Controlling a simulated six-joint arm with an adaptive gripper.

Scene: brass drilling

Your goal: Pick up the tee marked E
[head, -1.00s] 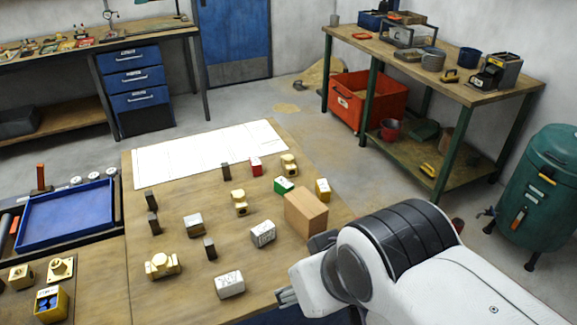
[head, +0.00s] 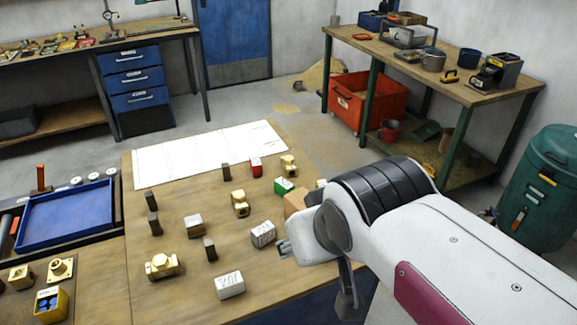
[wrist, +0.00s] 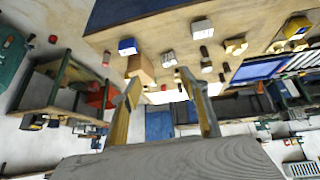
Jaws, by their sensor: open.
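Brass fittings stand on the wooden table; I cannot read a letter E on any of them. One brass fitting (head: 162,265) lies at the front left, another (head: 240,204) near the middle, and a third (head: 289,165) at the back right. The wrist view shows a brass fitting (wrist: 236,46) at the upper right. My gripper (wrist: 160,80) is open, with nothing between its fingers. In the head view my gripper (head: 315,275) is at the table's right side, right of the front-left fitting and apart from it.
White-labelled blocks (head: 230,285) and dark upright blocks (head: 210,249) stand among the fittings. A cardboard box (head: 295,202) is partly hidden behind my arm. A white sheet (head: 210,152) covers the table's back. A blue tray (head: 65,216) lies at left.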

